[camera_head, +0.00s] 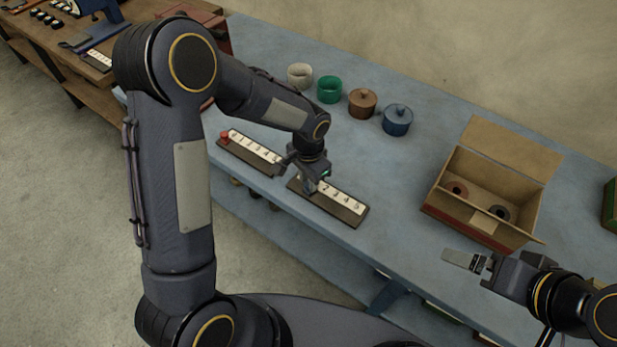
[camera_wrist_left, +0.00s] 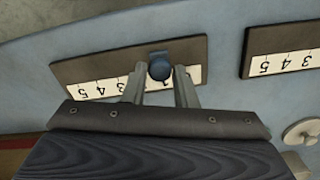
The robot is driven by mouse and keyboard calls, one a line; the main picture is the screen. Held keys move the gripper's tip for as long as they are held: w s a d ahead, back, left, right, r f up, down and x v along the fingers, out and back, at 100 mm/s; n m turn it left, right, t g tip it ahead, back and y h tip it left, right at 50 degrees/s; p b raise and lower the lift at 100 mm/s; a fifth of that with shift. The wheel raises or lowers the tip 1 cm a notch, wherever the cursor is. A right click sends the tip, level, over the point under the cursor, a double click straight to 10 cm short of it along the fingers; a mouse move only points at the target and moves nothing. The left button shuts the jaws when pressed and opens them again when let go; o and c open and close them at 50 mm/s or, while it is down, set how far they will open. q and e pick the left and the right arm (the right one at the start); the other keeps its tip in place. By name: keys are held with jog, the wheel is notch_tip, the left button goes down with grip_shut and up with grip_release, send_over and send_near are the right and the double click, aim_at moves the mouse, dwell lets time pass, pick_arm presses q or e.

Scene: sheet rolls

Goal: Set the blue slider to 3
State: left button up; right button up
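The blue slider's knob (camera_wrist_left: 160,68) shows in the left wrist view on a dark board with a white number strip (camera_wrist_left: 100,87). It stands on the low-number side of 3; its exact mark is hidden by the fingers. In the head view the board (camera_head: 345,214) shows 2 to 5, with the knob hidden. My left gripper (camera_head: 308,186) is over the low end. In the left wrist view its fingers (camera_wrist_left: 160,75) stand apart, one on each side of the knob, with small gaps. My right gripper (camera_head: 462,262) is away from the board, near the table's front edge.
A second board with a red slider (camera_head: 224,137) lies to the left. An open cardboard box (camera_head: 478,226) holding rolls stands right. The tabletop between is clear.

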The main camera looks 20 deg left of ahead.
aim_at(329, 203)
pick_arm(q)
grip_shut()
jog(key=d, duration=0.2)
jog(key=s+d+b, duration=0.1)
jog(key=d, duration=0.1)
jog(key=s+d+b, duration=0.1)
jog(key=d, duration=0.1)
jog(key=shift+s+d, duration=0.1)
jog(key=o, duration=0.5)
grip_release()
notch_tip(329, 203, up, 8)
jog(key=shift+f+b, duration=0.1)
jog(key=shift+b, duration=0.2)
